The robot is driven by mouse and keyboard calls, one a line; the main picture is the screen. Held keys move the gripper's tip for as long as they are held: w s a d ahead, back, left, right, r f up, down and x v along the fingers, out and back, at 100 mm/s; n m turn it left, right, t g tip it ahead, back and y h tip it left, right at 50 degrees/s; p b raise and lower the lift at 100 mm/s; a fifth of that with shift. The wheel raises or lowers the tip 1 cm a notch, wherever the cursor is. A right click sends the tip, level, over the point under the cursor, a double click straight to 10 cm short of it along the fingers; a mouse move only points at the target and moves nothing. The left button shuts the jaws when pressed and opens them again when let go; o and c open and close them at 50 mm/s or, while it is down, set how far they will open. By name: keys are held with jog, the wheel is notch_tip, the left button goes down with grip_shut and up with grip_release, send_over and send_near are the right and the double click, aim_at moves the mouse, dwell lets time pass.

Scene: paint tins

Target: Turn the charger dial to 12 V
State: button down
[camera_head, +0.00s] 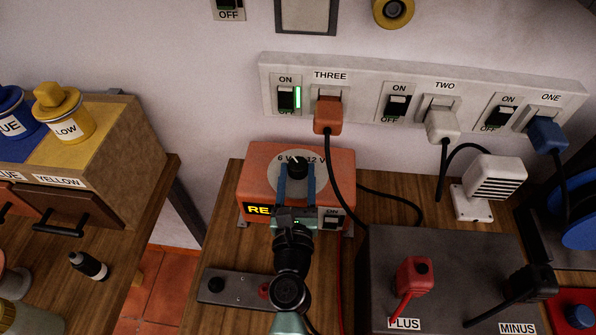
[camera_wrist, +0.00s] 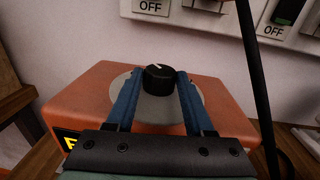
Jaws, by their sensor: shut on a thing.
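The orange charger (camera_head: 340,178) stands on the wooden bench against the wall. Its round grey dial plate (camera_head: 272,178) carries the marks 6 V and 12 V at its top. The black dial knob (camera_head: 297,166) has a white pointer line that leans up and to the left, toward the 6 V side. My gripper (camera_head: 297,178) is shut on the knob, one blue finger on each side. In the wrist view the knob (camera_wrist: 160,80) sits between the fingertips (camera_wrist: 159,86). A yellow-lettered display (camera_head: 259,210) is partly hidden by my gripper.
A dark battery box (camera_head: 450,260) with red and black clamps stands front right. A yellow-and-blue paint cabinet (camera_head: 125,140) is left.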

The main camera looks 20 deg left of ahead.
jog(key=shift+a+r+m+t+h+p, duration=0.1)
jog(key=shift+m+t+h+p, duration=0.2)
jog(key=shift+m+h+p, duration=0.45)
jog(key=shift+a+m+h, duration=0.15)
jog(key=shift+m+h, duration=0.5)
jog(key=shift+h, duration=0.6)
jog(key=shift+a+m+h+b, duration=0.2)
jog(key=shift+m+h, duration=0.5)
jog(key=shift+h, duration=0.45)
jog(key=shift+a+m+h+b, duration=0.15)
jog(key=shift+m+h, duration=0.55)
jog(key=shift+h, duration=0.75)
jog(key=shift+c, duration=1.4)
grip_release()
jog(key=s+a+b, duration=0.2)
jog(key=s, duration=1)
jog(key=shift+s+a, duration=0.2)
jog(key=shift+s, duration=0.2)
